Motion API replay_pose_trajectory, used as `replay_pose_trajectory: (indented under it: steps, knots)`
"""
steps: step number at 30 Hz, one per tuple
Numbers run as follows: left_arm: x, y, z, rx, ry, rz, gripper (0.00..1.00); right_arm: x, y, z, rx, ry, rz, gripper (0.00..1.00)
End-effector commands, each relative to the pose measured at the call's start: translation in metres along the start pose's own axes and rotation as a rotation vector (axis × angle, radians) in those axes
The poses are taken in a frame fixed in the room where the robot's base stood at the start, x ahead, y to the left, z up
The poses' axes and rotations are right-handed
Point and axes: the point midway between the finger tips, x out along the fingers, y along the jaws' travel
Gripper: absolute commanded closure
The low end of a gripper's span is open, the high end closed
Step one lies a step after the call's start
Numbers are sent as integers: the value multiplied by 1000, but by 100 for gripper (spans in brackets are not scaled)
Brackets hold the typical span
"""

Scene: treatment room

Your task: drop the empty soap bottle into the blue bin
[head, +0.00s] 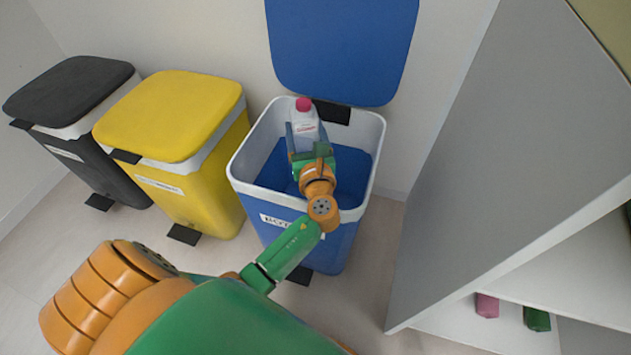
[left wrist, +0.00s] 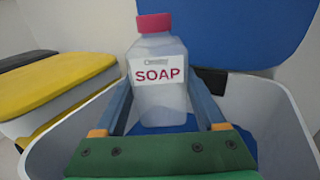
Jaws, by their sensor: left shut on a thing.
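The soap bottle (head: 305,122) is clear with a pinkish-red cap and a label reading SOAP; in the left wrist view the bottle (left wrist: 158,88) stands upright between the fingers. My left gripper (head: 305,138) is shut on it and holds it over the open blue bin (head: 245,175). In the left wrist view the gripper's two fingers (left wrist: 160,108) press on the bottle's sides. The bin's white rim surrounds the gripper and its blue lid (head: 343,50) stands raised behind. The bottle's lower part is partly hidden by the gripper. My right gripper is not in view.
A yellow bin (head: 170,115) and a dark grey bin (head: 68,92) stand to the left, lids shut. A grey-white cabinet panel (head: 510,170) rises close on the right. A shelf at lower right holds a pink item (head: 487,305) and a green item (head: 537,319).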

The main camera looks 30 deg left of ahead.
Motion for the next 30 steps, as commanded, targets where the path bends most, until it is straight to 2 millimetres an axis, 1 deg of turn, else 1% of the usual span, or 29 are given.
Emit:
replay_pose_trajectory:
  steps: [5,6,8,9,15,17,24,27,30]
  knots:
    - [0,0,0,0,0,0,81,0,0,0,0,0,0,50]
    - [0,0,0,0,0,0,20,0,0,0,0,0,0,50]
    - [0,0,0,0,0,0,3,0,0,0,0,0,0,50]
    - [0,0,0,0,0,0,0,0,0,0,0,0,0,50]
    - [-1,0,0,0,0,0,0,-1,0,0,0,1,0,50]
    - [-6,0,1,1,2,-1,0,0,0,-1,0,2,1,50]
    - [-55,0,2,0,4,-2,0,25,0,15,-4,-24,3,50]
    - [-68,0,1,1,3,-1,0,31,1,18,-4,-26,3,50]
    - [-71,0,1,0,0,-1,0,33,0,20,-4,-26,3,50]
